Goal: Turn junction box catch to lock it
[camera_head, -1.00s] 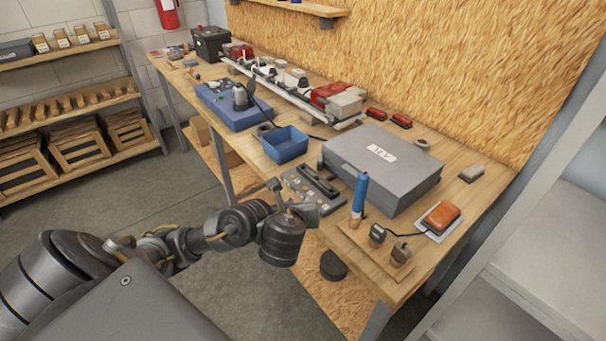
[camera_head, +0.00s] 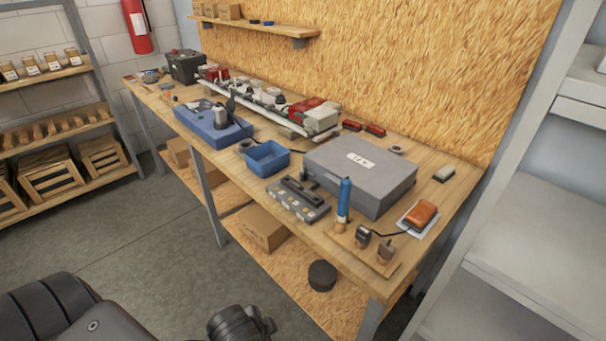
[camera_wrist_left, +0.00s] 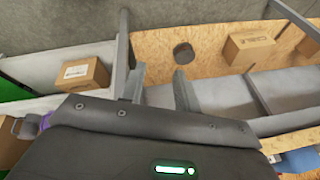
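A grey closed box (camera_head: 352,172) with a white label lies on the workbench; I cannot tell for sure that it is the junction box. A small dark part (camera_head: 307,174) shows at its left end; no catch can be made out clearly. My left arm comes in at the bottom of the head view, below the bench's front edge, and its fingertips are not clear there. In the left wrist view my left gripper (camera_wrist_left: 160,88) has two fingers standing apart with nothing between them. My right gripper is not in view.
The workbench (camera_head: 452,198) also holds a blue tray (camera_head: 267,160), a dark switch panel (camera_head: 297,200), a blue-handled tool (camera_head: 343,200) and an orange device (camera_head: 420,214). A black disc (camera_head: 322,275) and cardboard box (camera_head: 262,229) sit on its lower shelf. Grey shelving (camera_head: 530,235) stands right. Floor at left is clear.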

